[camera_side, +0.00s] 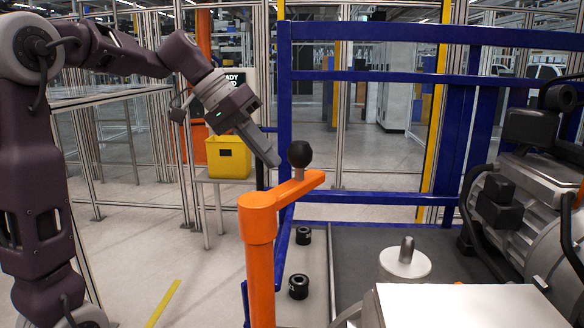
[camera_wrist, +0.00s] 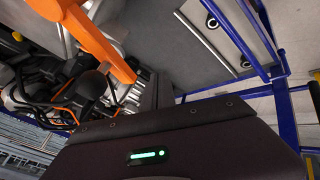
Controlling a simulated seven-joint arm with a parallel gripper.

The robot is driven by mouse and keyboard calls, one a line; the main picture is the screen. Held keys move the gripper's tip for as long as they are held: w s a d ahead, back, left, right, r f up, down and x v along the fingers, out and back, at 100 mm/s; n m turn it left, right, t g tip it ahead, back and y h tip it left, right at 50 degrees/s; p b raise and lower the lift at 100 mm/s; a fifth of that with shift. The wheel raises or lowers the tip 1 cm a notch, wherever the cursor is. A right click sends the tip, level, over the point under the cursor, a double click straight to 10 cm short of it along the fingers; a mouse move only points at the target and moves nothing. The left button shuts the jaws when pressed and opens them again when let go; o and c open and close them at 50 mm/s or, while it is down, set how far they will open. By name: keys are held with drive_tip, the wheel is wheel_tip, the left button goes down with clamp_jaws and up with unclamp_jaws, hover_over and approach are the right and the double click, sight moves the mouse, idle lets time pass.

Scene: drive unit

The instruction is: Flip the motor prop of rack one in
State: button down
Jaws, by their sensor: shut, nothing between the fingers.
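An orange post with a swivel arm (camera_side: 262,203) stands at the near left corner of the blue rack, and I take it as the motor prop. The orange arm (camera_wrist: 92,38) also crosses the upper left of the wrist view. My gripper (camera_side: 274,160) is shut and empty, its fingers slanting down just left of the knob. In the side view they look close to it, but contact cannot be told.
The motor unit (camera_side: 555,205) with black hoses sits at the right. A light metal disc with a pin (camera_side: 405,262) stands before it. Two black cylindrical pieces (camera_side: 299,286) lie beside the dark mat (camera_side: 385,245). Blue rails (camera_side: 400,199) run behind. A yellow bin (camera_side: 228,158) stands at the back.

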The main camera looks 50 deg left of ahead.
drive_tip(key=shift+w+d+f, duration=0.3)
drive_tip(key=shift+w+d, duration=0.05)
drive_tip(key=shift+d, duration=0.45)
drive_tip(key=shift+w+d+f, duration=0.35)
drive_tip(key=shift+w+d, duration=0.05)
drive_tip(key=shift+d, duration=0.4)
drive_tip(key=shift+w+d+f, duration=0.3)
drive_tip(key=shift+w+d, duration=0.05)
drive_tip(key=shift+d, duration=0.45)
drive_tip(key=shift+w, duration=0.1)
drive_tip(key=w+d+m+g+h, duration=0.25)
drive_tip(key=d+m+g, duration=0.25)
drive_tip(key=d+m, duration=0.5)
drive_tip(key=s+d+m+g, duration=0.4)
drive_tip(key=s+d, duration=0.4)
drive_tip(key=d, duration=0.3)
drive_tip(key=shift+s+m, duration=0.15)
drive_tip(key=shift+m, duration=0.65)
drive_tip(key=shift+s+d+r, duration=0.1)
